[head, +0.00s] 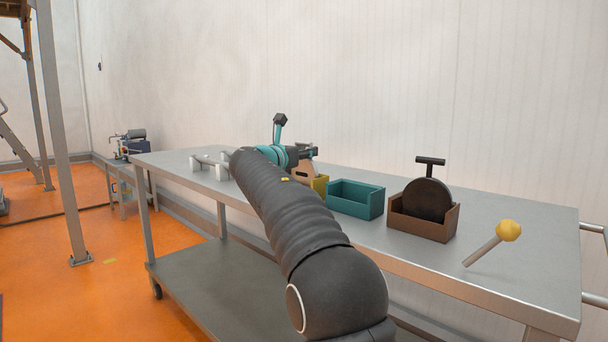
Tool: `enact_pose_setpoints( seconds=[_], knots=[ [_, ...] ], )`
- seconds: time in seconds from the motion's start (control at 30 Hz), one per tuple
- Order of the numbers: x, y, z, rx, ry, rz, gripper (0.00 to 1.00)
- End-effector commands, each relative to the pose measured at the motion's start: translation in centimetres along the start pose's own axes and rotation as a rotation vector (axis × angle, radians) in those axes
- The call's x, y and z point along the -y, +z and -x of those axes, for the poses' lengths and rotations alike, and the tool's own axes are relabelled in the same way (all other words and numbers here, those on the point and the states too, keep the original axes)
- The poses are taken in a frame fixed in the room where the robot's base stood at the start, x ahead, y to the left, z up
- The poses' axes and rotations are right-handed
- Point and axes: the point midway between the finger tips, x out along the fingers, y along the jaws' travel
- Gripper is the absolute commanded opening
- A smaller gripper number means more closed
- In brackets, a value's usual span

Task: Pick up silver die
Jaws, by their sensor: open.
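In the head view, the far end of my arm reaches over the table, where teal wrist rings show. My gripper (310,154) is small and partly hidden behind the wrist; it is open. Just below it is a pale, rounded piece (304,174) at a yellow box (321,184), which may be the silver die, though I cannot tell for sure. My arm covers the left of this spot. Whether the gripper touches the piece is not clear.
Silvery bars on white supports (209,165) are at left. A wall stands behind.

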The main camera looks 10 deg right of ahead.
Motion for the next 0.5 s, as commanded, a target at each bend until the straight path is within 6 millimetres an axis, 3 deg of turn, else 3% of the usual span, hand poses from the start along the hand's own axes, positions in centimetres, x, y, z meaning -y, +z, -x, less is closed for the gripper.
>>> enact_pose_setpoints(
  seconds=[0.2,0.37,0.5],
  knots=[
    [-0.02,-0.01,-0.07,0.000,0.001,0.000,0.41],
    [-0.02,-0.01,-0.06,0.000,0.001,0.001,0.04],
    [-0.02,-0.02,-0.06,0.000,0.001,0.001,0.00]
  ],
)
